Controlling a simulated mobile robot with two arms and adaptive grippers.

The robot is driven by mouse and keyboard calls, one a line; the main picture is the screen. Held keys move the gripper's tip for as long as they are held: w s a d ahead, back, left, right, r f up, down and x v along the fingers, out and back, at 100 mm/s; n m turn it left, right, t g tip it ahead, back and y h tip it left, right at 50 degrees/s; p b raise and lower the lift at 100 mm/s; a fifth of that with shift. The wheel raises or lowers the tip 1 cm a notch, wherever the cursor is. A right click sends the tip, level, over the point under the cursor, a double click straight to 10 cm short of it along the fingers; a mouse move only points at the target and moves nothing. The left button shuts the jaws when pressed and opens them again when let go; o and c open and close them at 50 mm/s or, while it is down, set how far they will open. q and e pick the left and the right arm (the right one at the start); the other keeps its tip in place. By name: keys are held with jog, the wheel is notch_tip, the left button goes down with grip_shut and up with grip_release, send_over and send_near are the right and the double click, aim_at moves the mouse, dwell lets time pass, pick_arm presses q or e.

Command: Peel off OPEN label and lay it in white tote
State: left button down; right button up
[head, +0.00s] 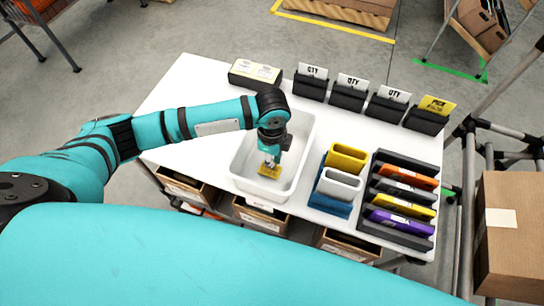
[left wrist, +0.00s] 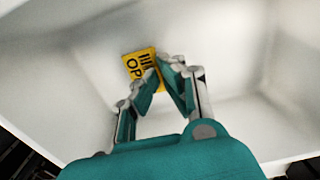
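The yellow OPEN label (head: 269,174) is low inside the white tote (head: 303,149) on the table. My left gripper (head: 269,161) reaches down into the tote directly above it. In the left wrist view the label (left wrist: 138,64) shows black print, with "OP" readable and the rest hidden by the fingers. The fingertips of my left gripper (left wrist: 165,72) come together at the label's right edge and appear closed on it. I cannot tell whether the label touches the tote floor. My right gripper is not in view.
Black holders with QTY cards (head: 350,92) and a PICK card (head: 428,115) line the back. Yellow, white and blue bins (head: 338,184) and a coloured rack (head: 400,198) stand to the right. Cardboard boxes sit below.

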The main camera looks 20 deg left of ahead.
pick_arm(q)
jog(key=shift+f, duration=0.35)
dwell(0.6)
jog(key=c, duration=1.4)
grip_release()
notch_tip(320, 180, up, 20)
jog(key=p, duration=1)
